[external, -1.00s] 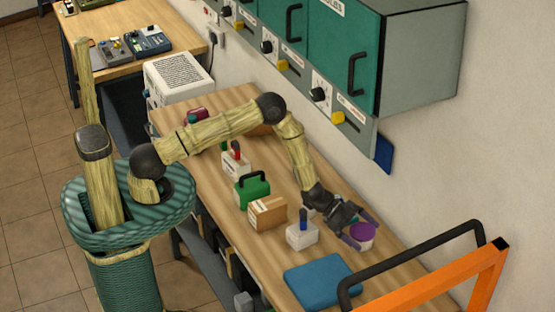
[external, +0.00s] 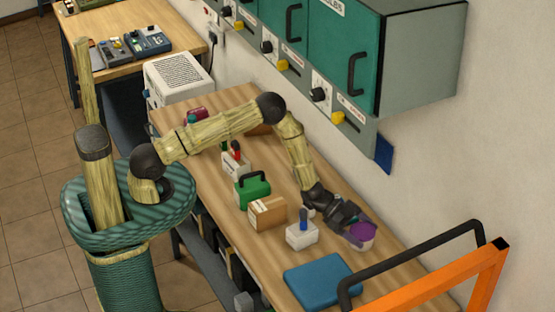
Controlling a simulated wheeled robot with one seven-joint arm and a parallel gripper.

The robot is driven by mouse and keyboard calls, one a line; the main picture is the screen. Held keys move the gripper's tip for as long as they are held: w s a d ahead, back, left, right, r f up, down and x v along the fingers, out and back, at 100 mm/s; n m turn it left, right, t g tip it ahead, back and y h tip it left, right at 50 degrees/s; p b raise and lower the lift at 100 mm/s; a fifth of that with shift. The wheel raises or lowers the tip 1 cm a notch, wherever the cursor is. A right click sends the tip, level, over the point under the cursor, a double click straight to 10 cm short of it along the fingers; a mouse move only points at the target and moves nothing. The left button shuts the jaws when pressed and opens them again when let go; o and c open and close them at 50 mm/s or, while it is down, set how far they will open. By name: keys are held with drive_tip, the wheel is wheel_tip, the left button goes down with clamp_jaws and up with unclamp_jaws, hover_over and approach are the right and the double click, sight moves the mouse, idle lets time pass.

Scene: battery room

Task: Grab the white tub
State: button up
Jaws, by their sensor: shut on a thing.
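The fingers and wrist hide part of the tub. I cannot tell whether the tub rests on the bench or is slightly raised.
A white block with a blue top (external: 302,236), a cardboard box (external: 268,213) and a green case (external: 252,190) stand left of the gripper. A blue flat pad (external: 320,282) lies in front. An orange frame (external: 440,288) with a black handle stands at right.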

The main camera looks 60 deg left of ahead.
sight(363, 231)
wheel_tip(363, 231, up, 10)
drive_tip(key=shift+r+b, duration=0.1)
drive_tip(key=shift+b, duration=1.1)
